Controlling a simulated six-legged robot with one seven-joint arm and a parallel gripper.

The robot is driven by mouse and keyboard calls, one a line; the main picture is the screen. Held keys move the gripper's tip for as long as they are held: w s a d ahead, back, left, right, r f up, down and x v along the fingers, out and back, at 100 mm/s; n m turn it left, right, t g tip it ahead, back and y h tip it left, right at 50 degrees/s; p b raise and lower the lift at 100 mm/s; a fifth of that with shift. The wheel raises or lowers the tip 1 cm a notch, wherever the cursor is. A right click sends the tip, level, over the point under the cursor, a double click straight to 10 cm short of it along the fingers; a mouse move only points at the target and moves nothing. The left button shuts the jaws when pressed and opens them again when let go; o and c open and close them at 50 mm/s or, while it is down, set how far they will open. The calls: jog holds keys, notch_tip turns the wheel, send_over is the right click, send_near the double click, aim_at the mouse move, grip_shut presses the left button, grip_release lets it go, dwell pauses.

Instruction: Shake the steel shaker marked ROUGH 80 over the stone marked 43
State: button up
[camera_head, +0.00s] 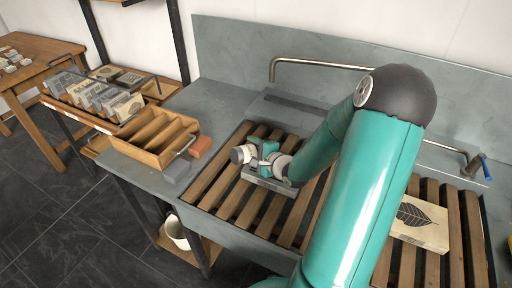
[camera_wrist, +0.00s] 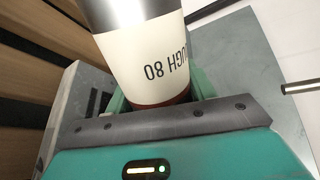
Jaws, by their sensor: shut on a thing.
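My gripper (camera_head: 258,153) is over the slatted sink. It is shut on the steel shaker, which fills the top middle of the wrist view (camera_wrist: 145,60). The shaker has a pale label with "80" and part of "ROUGH" upside down, and a brown-red band by the jaws. Its end (camera_head: 238,154) shows left of my gripper in the head view. A grey stone (camera_head: 262,182) lies on the slats under my gripper. The wrist view shows a grey block (camera_wrist: 70,100) with dark marks, partly hidden; I cannot read its number.
A pale stone with a leaf picture (camera_head: 420,224) lies on the right slats. A wooden divided tray (camera_head: 152,138), a grey block (camera_head: 177,171) and an orange block (camera_head: 201,146) are on the left counter. A tap pipe (camera_head: 320,62) runs behind. A rack of stones stands far left.

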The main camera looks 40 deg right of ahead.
aim_at(249, 157)
jog(key=shift+s+a, duration=0.4)
jog(key=shift+a, duration=0.35)
jog(key=shift+s+a, duration=0.35)
jog(key=shift+a, duration=0.4)
jog(key=shift+s, duration=0.15)
jog(key=shift+s+d, duration=0.8)
jog(key=shift+s, duration=0.75)
jog(key=shift+s+d, duration=0.85)
jog(key=shift+s, duration=0.75)
jog(key=shift+s+d, duration=0.8)
jog(key=shift+s, duration=0.75)
